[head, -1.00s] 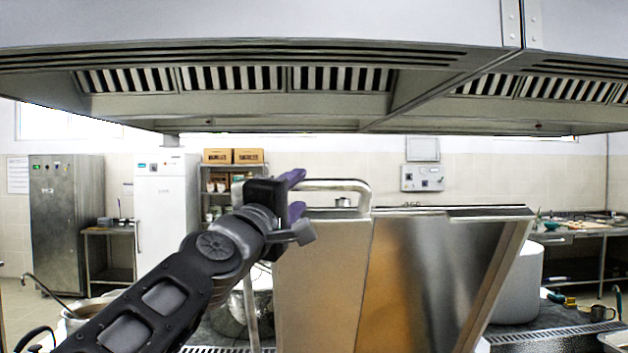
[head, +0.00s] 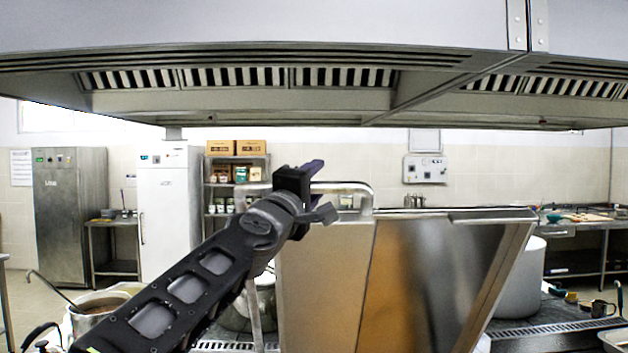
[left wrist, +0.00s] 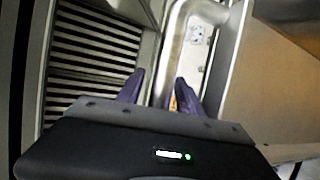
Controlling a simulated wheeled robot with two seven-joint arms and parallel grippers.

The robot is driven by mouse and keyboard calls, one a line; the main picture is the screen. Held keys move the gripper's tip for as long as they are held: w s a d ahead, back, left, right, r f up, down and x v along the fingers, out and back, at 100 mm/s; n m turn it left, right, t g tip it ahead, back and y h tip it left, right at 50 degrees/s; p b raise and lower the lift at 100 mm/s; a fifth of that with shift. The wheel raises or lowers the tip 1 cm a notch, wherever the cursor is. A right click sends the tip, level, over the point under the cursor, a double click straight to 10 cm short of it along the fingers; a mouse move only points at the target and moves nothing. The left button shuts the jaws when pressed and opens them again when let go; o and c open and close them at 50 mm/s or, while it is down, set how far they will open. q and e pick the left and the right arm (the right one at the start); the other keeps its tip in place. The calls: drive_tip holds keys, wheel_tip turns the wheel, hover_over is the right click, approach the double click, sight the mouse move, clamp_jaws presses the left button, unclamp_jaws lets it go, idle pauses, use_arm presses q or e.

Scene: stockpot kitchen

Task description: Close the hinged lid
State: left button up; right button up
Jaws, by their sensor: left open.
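The hinged lid (head: 325,285) is a large steel panel that stands raised in the middle of the head view. A tubular handle (head: 352,188) runs along its top edge. My left gripper (head: 313,169) is at the left part of this handle, with its jaws open. In the left wrist view the handle (left wrist: 172,50) runs between the two purple fingertips (left wrist: 160,88), with one finger on each side. I cannot tell whether either finger touches it. My left arm hides part of the handle and the lid's left edge. My right gripper is not in view.
A large extractor hood (head: 250,105) hangs above. A pot with a ladle (head: 100,306) stands at the lower left, and a tall white pot (head: 522,278) stands right of the lid. A metal pot (head: 236,315) is partly hidden behind my left arm.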

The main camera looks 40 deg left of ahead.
use_arm(q)
clamp_jaws()
idle(0.3)
drive_tip(key=shift+f, duration=0.1)
idle(1.0)
